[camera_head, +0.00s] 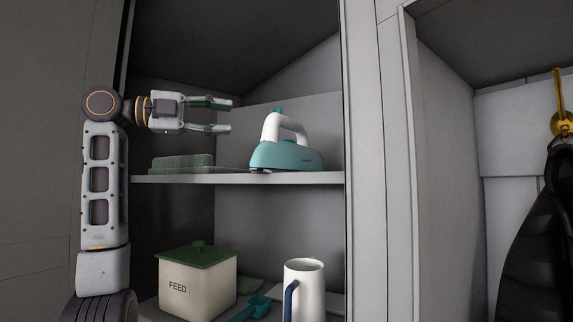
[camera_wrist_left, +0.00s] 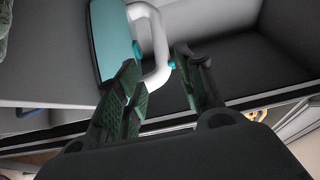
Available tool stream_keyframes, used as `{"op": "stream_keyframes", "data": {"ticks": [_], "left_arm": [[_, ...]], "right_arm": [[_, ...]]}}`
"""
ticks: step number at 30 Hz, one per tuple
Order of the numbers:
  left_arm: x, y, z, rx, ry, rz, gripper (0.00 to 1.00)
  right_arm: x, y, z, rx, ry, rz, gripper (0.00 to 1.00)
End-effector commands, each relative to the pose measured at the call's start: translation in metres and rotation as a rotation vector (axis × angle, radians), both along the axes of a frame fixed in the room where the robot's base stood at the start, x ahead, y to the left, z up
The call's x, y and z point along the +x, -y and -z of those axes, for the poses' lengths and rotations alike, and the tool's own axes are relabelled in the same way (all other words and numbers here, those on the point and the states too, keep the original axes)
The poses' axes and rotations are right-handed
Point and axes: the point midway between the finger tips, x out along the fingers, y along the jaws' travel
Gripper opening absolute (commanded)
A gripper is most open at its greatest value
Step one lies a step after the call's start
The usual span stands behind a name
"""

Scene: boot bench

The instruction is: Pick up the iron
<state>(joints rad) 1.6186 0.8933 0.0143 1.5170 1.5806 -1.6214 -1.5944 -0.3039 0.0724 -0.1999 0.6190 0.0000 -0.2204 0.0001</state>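The iron (camera_head: 285,154) is teal with a white handle and stands on the upper shelf (camera_head: 240,179) of the cabinet. My left gripper (camera_head: 226,115) is open and level, to the left of the iron's handle, with empty space between its fingers and the handle in the head view. In the left wrist view the iron (camera_wrist_left: 112,38) is at the top, and its white handle shows ahead of and between the open fingers (camera_wrist_left: 165,95). My right gripper is not in view.
A green folded cloth or sponge (camera_head: 181,162) lies on the shelf left of the iron, below my gripper. Below stand a cream FEED box (camera_head: 198,287) with green lid, a teal scoop (camera_head: 252,308) and a white jug (camera_head: 305,290). The cabinet's right side panel (camera_head: 362,120) is close to the iron.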

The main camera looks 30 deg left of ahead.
Motion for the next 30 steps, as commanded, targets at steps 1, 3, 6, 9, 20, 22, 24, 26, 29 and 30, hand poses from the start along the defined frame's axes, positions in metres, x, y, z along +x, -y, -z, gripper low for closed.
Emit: {"op": "stream_keyframes", "data": {"ticks": [1, 3, 6, 9, 20, 22, 24, 26, 29, 30], "left_arm": [[0.002, 0.001, 0.000, 0.001, -0.001, 0.001, 0.38], [0.004, 0.003, 0.000, 0.001, -0.002, 0.000, 0.38], [0.010, 0.008, 0.000, 0.001, -0.003, 0.001, 0.38], [0.019, 0.016, 0.000, 0.001, -0.002, 0.002, 0.38], [0.055, 0.045, 0.000, 0.001, -0.002, 0.001, 0.38], [0.060, 0.049, 0.000, 0.001, -0.003, 0.000, 0.38], [0.062, 0.051, 0.000, 0.001, -0.002, 0.000, 0.38], [0.064, 0.052, 0.000, 0.000, -0.001, 0.000, 0.38], [0.064, 0.053, 0.000, 0.000, -0.001, 0.000, 0.38], [0.064, 0.053, 0.000, 0.000, -0.001, 0.000, 0.38]], "right_arm": [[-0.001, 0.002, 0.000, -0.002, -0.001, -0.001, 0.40], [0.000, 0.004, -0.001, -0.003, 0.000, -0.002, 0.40], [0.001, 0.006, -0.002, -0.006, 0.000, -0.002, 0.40], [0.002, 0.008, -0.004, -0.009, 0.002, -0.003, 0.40], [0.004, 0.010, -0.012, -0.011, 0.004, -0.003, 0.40], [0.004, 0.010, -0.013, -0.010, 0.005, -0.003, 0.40], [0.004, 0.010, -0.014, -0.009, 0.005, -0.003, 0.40], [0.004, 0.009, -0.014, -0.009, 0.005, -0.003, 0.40], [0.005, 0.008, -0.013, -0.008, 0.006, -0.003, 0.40], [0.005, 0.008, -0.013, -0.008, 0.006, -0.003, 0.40]]}}
